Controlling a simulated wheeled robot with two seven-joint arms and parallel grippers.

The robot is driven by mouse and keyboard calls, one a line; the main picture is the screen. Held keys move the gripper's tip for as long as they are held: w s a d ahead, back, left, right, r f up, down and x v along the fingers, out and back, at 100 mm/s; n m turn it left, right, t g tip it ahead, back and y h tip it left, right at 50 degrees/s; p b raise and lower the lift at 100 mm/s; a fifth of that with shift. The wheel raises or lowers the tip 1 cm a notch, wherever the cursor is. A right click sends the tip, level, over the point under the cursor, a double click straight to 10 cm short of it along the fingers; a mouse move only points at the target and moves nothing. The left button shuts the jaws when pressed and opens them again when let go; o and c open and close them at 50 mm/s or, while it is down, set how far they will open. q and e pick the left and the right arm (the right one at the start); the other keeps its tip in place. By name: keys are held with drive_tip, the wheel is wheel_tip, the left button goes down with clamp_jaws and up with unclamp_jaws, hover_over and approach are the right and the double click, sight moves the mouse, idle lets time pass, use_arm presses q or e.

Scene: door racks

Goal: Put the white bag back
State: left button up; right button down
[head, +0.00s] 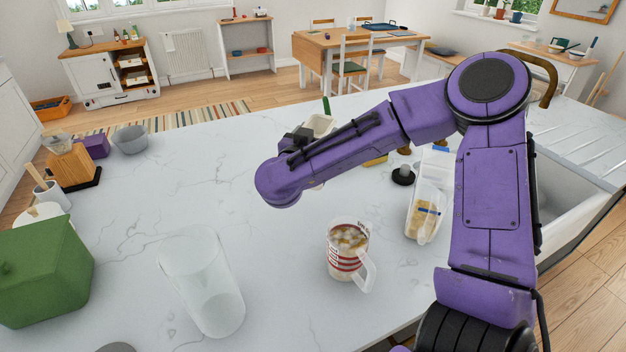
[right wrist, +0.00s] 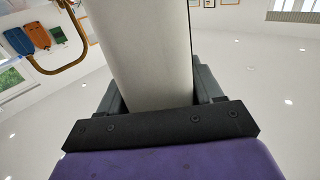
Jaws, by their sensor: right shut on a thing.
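In the right wrist view, my right gripper (right wrist: 158,98) is shut on a tall off-white, flat-sided thing (right wrist: 145,50), which looks like the white bag. Its far end runs out of the picture. In the head view, my right gripper (head: 299,138) is over the far middle of the counter, partly hidden by its own purple arm. A small part of the off-white bag (head: 319,125) shows just beyond it. I cannot tell whether the bag touches the counter. My left gripper is not in view.
A measuring cup (head: 347,250), a clear container with yellowish contents (head: 424,215) and a black-based item (head: 403,176) stand near the right arm. A clear cylinder (head: 203,285) and a green box (head: 40,270) stand left. The counter's middle left is clear.

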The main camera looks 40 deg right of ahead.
wheel_tip(320, 180, down, 7)
drive_tip(key=shift+w+a+f+p, duration=0.1)
drive_tip(key=shift+f+p, duration=0.1)
drive_tip(key=shift+p, duration=0.25)
drive_tip(key=shift+f, duration=0.25)
drive_tip(key=shift+c, duration=0.8)
unclamp_jaws()
drive_tip(key=shift+a, duration=0.15)
drive_tip(key=b+v, duration=0.2)
drive_tip(key=v, duration=0.5)
drive_tip(key=shift+s, duration=0.25)
